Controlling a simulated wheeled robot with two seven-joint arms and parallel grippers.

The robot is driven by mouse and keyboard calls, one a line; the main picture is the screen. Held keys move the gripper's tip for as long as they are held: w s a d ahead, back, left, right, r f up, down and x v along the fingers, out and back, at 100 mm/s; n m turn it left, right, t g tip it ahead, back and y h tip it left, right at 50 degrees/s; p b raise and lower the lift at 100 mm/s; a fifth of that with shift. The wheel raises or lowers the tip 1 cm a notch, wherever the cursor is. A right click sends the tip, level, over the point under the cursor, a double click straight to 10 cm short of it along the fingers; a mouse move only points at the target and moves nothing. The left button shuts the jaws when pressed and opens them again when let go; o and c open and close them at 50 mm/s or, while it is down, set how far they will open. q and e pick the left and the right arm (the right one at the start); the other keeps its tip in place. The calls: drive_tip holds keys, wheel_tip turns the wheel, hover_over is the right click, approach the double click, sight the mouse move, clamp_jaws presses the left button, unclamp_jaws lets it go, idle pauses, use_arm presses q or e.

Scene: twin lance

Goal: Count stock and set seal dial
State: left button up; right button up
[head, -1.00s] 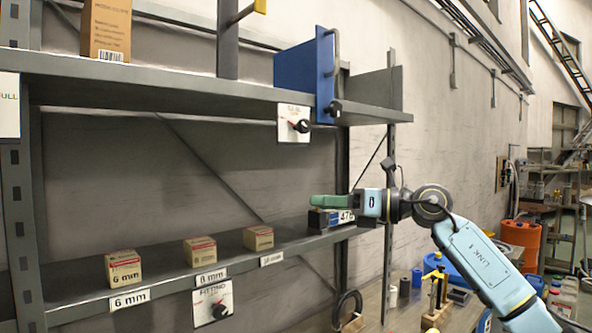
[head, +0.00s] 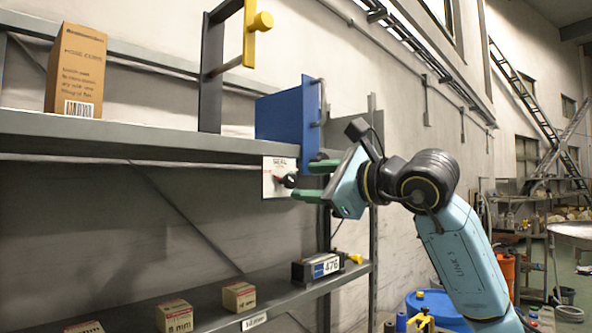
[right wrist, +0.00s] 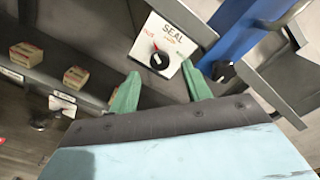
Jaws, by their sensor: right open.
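The seal dial (head: 277,176) is a white plate with a black knob under the upper shelf's edge. In the right wrist view, the seal dial (right wrist: 158,56) reads "SEAL", and its knob's red mark points up-left. My right gripper (head: 312,180) is open, its green fingers close to the dial; contact cannot be told. Small stock boxes stand on the lower shelf: one cut off at the bottom edge (head: 85,327), an 8 mm box (head: 174,316) and another box (head: 239,296). My left gripper is out of view.
A black counter (head: 318,267) with a number plate sits on the lower shelf's right end. A blue panel (head: 285,116) with a handle stands on the upper shelf (head: 120,137), beside the dial. A cardboard box (head: 76,72) and a yellow-knobbed bracket (head: 252,35) are farther left.

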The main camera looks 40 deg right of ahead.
sight(293, 182)
drive_tip(key=w+p, duration=0.1)
drive_tip(key=w, duration=0.2)
drive_tip(key=shift+w+a, duration=0.15)
drive_tip(key=shift+w, duration=0.5)
drive_tip(key=shift+c, duration=0.2)
drive_tip(key=c, duration=0.9)
drive_tip(key=shift+c, duration=0.2)
drive_tip(key=shift+m, duration=0.3)
drive_tip(key=m+b, duration=0.1)
drive_tip(key=m, duration=0.4)
drive_tip(key=shift+b, duration=0.35)
drive_tip(key=m+b, duration=0.1)
drive_tip(key=m, duration=0.5)
